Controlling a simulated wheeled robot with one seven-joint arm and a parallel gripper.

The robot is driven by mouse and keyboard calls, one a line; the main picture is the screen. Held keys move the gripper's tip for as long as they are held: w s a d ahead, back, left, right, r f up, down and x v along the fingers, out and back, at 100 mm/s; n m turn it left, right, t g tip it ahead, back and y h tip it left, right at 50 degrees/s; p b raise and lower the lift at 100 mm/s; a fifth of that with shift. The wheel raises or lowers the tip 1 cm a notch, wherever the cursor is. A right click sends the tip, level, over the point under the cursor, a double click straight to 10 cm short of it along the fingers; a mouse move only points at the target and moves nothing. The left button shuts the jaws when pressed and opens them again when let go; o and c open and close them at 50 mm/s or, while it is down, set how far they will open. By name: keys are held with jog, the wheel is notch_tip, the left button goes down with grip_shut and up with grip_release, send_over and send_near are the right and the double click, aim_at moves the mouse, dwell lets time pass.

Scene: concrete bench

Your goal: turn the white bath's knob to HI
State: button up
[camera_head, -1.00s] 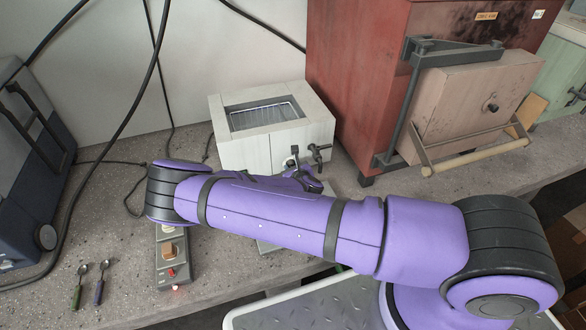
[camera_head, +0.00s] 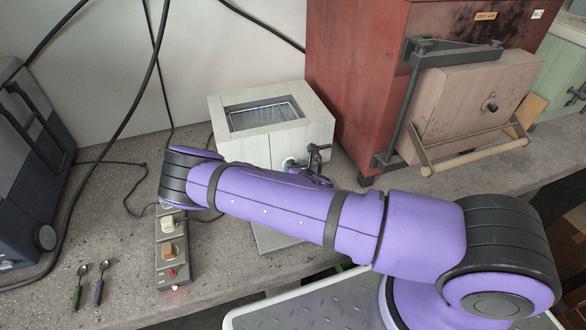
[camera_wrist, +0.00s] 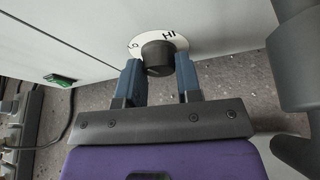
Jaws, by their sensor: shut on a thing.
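The white bath (camera_head: 235,150) stands on the bench against the wall, with an open basin in its top. In the wrist view, its dark round knob (camera_wrist: 158,56) sits on a white dial (camera_wrist: 140,43) marked LO at left and HI at upper right. My gripper (camera_wrist: 160,72) has its two blue fingers on either side of the knob, shut on it. No pointer mark on the knob can be made out. In the head view my arm and wrist hide most of the bath's lower front and the knob.
A dark tap (camera_head: 318,154) sticks out at the bath's front right, close to my gripper. A red furnace (camera_head: 350,90) stands to the right. A power strip (camera_head: 172,262) with plugs and two small spoons (camera_head: 101,283) lie at left. A green switch (camera_wrist: 58,80) is on the bath front.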

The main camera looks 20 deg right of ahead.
dwell(0.4)
jog(key=o, duration=0.9)
jog(key=v, duration=1)
jog(key=shift+s+d, duration=0.1)
jog(key=shift+s, duration=0.3)
